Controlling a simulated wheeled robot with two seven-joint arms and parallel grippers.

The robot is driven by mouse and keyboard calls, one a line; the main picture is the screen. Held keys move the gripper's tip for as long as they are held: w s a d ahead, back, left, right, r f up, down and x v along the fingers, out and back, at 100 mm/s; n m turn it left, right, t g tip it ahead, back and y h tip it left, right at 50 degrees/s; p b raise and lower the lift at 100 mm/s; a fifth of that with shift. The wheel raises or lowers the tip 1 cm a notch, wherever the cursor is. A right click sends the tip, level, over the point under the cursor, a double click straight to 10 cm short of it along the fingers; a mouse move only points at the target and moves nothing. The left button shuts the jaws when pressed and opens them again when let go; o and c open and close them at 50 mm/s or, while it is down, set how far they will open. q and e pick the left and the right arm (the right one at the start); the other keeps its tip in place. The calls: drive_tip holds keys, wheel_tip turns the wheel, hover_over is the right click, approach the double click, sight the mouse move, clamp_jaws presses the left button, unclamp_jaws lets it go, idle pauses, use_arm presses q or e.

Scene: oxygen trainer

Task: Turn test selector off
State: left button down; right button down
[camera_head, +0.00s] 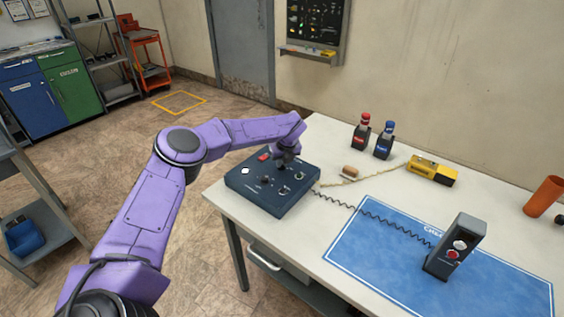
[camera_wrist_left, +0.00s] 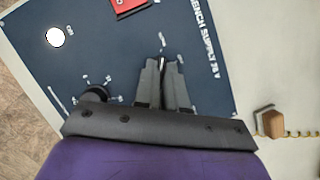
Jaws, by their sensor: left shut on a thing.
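The dark blue bench supply box (camera_head: 262,196) sits at the left end of the table, with several knobs and switches on its top. My left gripper (camera_head: 287,158) reaches down onto the far part of that top. In the left wrist view the gripper (camera_wrist_left: 165,68) is shut on a small pale switch lever (camera_wrist_left: 162,64), mostly hidden between the fingertips. A black round knob (camera_wrist_left: 95,93) with marks around it is beside the fingers, partly covered by the gripper body. I cannot read which control is the test selector. My right gripper is not in view.
A red switch (camera_wrist_left: 127,5) and white lamp (camera_wrist_left: 55,37) are on the box. A coiled cord runs to a grey upright unit (camera_head: 455,247) on a blue mat (camera_head: 365,233). Two small bottles (camera_head: 362,133) (camera_head: 384,141), a yellow device (camera_head: 432,170) and an orange cup (camera_head: 543,197) stand farther back.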

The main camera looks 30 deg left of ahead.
use_arm(q)
drive_tip(key=shift+f+m+t+b, duration=0.2)
drive_tip(key=shift+m+t+b, duration=0.1)
drive_tip(key=shift+m+b, duration=0.65)
drive_tip(key=m, duration=0.1)
drive_tip(key=m+h+b, duration=0.1)
drive_tip(key=shift+s+a+m, duration=0.15)
drive_tip(key=shift+m, duration=0.2)
drive_tip(key=m+t+h, duration=0.1)
drive_tip(key=m, duration=0.1)
drive_tip(key=shift+a+r+m+b, duration=0.1)
drive_tip(key=shift+r+m+b, duration=0.05)
drive_tip(key=shift+m+b, duration=0.2)
drive_tip(key=shift+a+m+h+b, duration=0.15)
drive_tip(key=shift+m+h, duration=0.25)
drive_tip(key=shift+m, duration=0.55)
drive_tip(key=shift+m+h+b, duration=0.15)
drive_tip(key=shift+m+h, duration=0.25)
drive_tip(key=shift+m, duration=0.5)
drive_tip(key=c, duration=1.2)
unclamp_jaws()
